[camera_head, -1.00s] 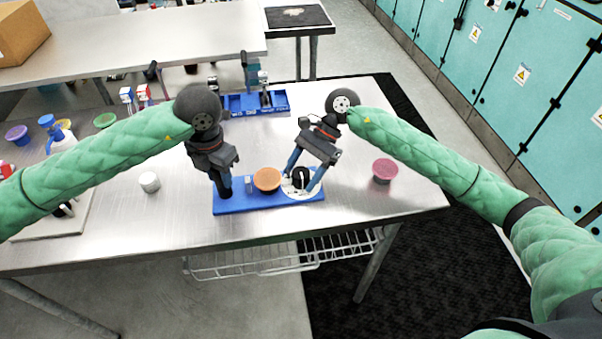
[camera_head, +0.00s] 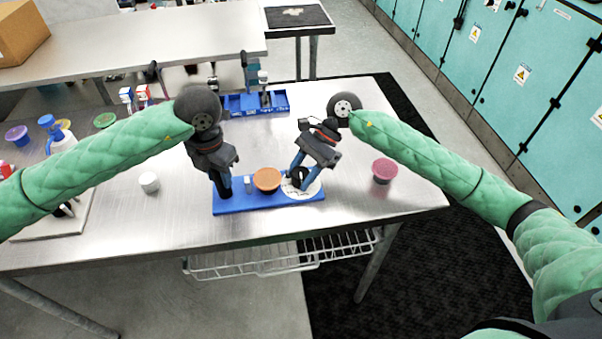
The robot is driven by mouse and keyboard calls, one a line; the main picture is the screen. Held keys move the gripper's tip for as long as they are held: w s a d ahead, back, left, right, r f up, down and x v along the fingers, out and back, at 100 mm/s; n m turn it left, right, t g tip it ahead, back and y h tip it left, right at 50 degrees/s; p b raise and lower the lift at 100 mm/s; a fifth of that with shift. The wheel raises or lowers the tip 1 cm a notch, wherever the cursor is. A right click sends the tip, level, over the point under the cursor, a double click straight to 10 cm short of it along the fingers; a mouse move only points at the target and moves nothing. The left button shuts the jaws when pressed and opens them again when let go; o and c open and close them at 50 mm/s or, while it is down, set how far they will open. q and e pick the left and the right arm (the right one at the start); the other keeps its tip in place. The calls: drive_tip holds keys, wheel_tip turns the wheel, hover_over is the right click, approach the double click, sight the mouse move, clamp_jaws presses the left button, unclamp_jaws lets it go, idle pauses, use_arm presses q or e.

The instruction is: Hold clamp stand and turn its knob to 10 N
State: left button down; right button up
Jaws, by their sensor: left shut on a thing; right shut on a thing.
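The clamp stand has a blue base (camera_head: 262,206) that lies flat near the front edge of the metal table. A white round dial (camera_head: 313,190) with a black knob (camera_head: 296,184) sits at its right end. My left gripper (camera_head: 224,191) is shut on the stand's left end, where its fingers hide the part they hold. My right gripper (camera_head: 299,178) is shut on the knob, with its fingers on either side. The dial's marks are too small to read. An orange-brown round disc (camera_head: 267,178) shows at the middle of the base.
A pink round-topped piece (camera_head: 384,170) stands to the right and a small white cylinder (camera_head: 149,181) to the left. A blue tray (camera_head: 240,112) with parts is behind. A spray bottle (camera_head: 56,134) and coloured bowls are at the far left.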

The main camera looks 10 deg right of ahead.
drive_tip(key=m+t+y, duration=0.1)
drive_tip(key=m+t, duration=0.2)
drive_tip(key=m, duration=0.1)
drive_tip(key=shift+m, duration=0.3)
drive_tip(key=shift+m+t, duration=1.4)
drive_tip(key=shift+m, duration=0.2)
drive_tip(key=o, duration=1)
drive_tip(key=v, duration=1.2)
drive_tip(key=shift+s, duration=0.2)
